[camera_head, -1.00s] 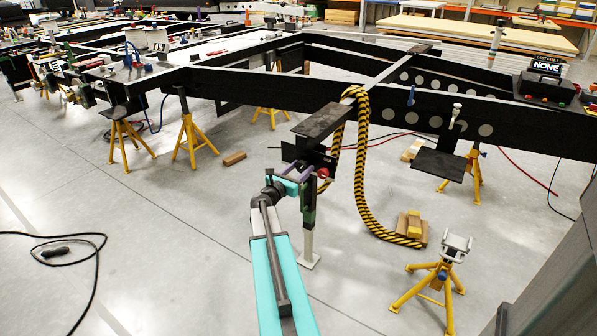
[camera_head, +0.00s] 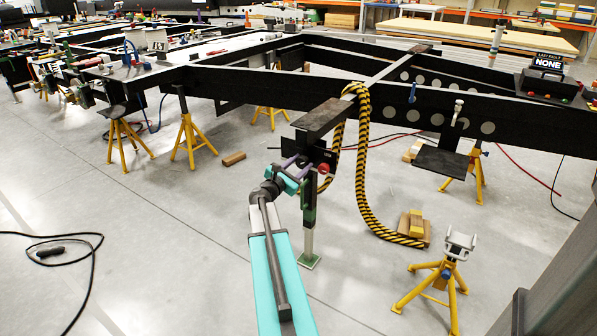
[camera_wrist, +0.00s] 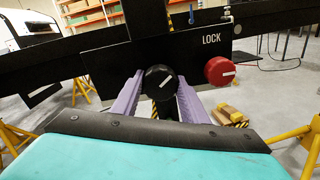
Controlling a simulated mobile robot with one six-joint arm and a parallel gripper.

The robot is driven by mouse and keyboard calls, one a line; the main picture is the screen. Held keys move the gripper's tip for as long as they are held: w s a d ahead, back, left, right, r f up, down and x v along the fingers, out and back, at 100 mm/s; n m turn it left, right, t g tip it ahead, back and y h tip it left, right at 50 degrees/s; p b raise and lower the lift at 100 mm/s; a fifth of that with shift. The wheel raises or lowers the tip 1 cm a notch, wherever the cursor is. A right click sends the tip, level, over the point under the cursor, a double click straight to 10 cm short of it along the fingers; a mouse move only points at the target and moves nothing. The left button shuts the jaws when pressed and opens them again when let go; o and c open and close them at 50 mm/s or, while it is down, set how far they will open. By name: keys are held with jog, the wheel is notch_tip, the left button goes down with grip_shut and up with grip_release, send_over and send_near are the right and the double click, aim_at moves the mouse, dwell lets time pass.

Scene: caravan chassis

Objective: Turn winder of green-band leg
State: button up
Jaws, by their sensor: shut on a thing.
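The winder shows in the wrist view as a round black knob (camera_wrist: 151,77) with a white line slanting up to the right. My gripper (camera_wrist: 158,86) has its purple fingers on either side of the knob and is shut on it. In the head view, my gripper (camera_head: 297,167) is at the upper part of the leg, under the dark end plate. The leg (camera_head: 309,215) stands upright with dark green on its upper part and a green foot (camera_head: 309,262) at the floor. The winder is hidden in the head view.
A red knob (camera_wrist: 220,71) sits right of the winder, by the word LOCK. A yellow-black hose (camera_head: 362,190) hangs from the frame beside the leg. A yellow stand (camera_head: 437,284) and wooden blocks (camera_head: 414,229) are at right. The floor at left is mostly clear, with a black cable (camera_head: 90,270).

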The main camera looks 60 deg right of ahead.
jog(key=shift+m, duration=0.3)
jog(key=o, duration=1.1)
jog(key=shift+a, duration=0.15)
jog(key=a+p, duration=0.1)
jog(key=a, duration=1.2)
jog(key=shift+a, duration=0.3)
